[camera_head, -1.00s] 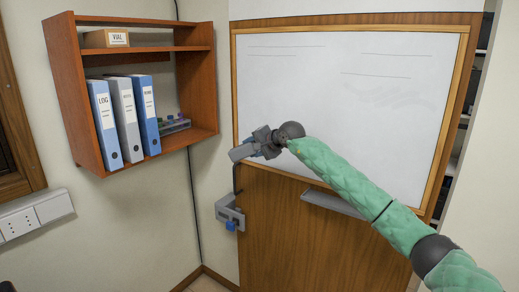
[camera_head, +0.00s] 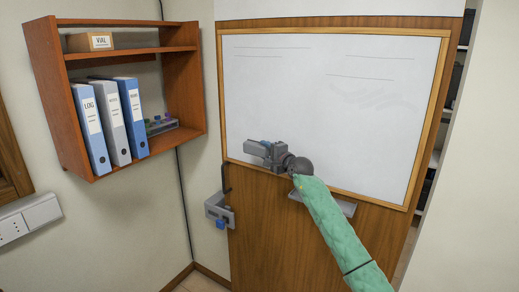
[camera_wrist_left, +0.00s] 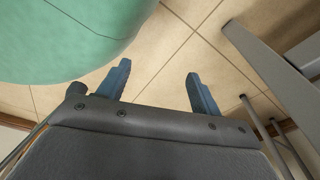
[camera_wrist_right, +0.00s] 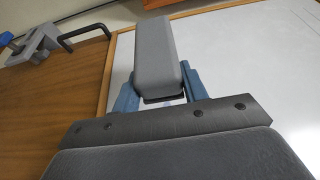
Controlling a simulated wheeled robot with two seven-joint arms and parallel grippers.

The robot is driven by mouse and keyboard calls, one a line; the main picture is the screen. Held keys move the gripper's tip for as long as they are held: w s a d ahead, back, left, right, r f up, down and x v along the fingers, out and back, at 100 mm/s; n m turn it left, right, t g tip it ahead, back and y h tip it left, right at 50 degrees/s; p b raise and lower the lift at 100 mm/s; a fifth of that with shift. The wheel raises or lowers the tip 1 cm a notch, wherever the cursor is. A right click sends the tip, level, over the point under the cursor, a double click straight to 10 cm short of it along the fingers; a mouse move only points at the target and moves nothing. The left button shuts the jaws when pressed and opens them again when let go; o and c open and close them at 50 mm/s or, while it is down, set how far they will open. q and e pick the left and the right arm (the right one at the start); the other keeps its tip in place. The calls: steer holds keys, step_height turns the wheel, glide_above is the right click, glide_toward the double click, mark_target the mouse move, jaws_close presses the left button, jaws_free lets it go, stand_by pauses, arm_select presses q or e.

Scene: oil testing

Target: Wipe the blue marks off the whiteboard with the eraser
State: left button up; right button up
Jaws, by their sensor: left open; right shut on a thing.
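The whiteboard (camera_head: 330,110) hangs in a wooden frame on a door. It carries thin grey lines near the top and a faint smudge at upper right; I can make out no clear blue marks. My right gripper (camera_head: 262,149) is in front of the board's lower left part. It is shut on the grey eraser (camera_wrist_right: 160,50), which sits between its blue fingers in the right wrist view; whether the eraser touches the board I cannot tell. My left gripper (camera_wrist_left: 160,85) is open and empty above the floor, outside the head view.
A grey tray (camera_head: 345,206) is fixed below the board, partly behind my right arm. A grey door handle and lock (camera_head: 219,210) stick out at the door's left. A wooden wall shelf (camera_head: 187,100) with binders (camera_head: 114,120) hangs further left.

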arm_select(q)
steer(key=w+d+r+b, duration=0.2)
steer(key=w+b, duration=0.1)
steer(key=w, duration=0.4)
steer(key=shift+w+r+b, duration=0.35)
steer(key=shift+w+r, duration=0.05)
arm_select(e)
steer(key=shift+w+d, duration=0.55)
steer(key=shift+w, duration=0.25)
steer(key=shift+w+d, duration=0.5)
steer(key=shift+w, duration=0.35)
steer(key=shift+w+d, duration=0.55)
steer(key=shift+w, duration=0.25)
arm_select(q)
steer(key=shift+s+d+f, duration=0.1)
steer(key=shift+s+f, duration=0.05)
steer(key=shift+f, duration=0.05)
steer(key=shift+f+b, duration=1.2)
steer(key=shift+b, duration=0.1)
arm_select(e)
steer(key=shift+w+d, duration=0.6)
steer(key=shift+w, duration=0.2)
steer(key=shift+d, duration=0.1)
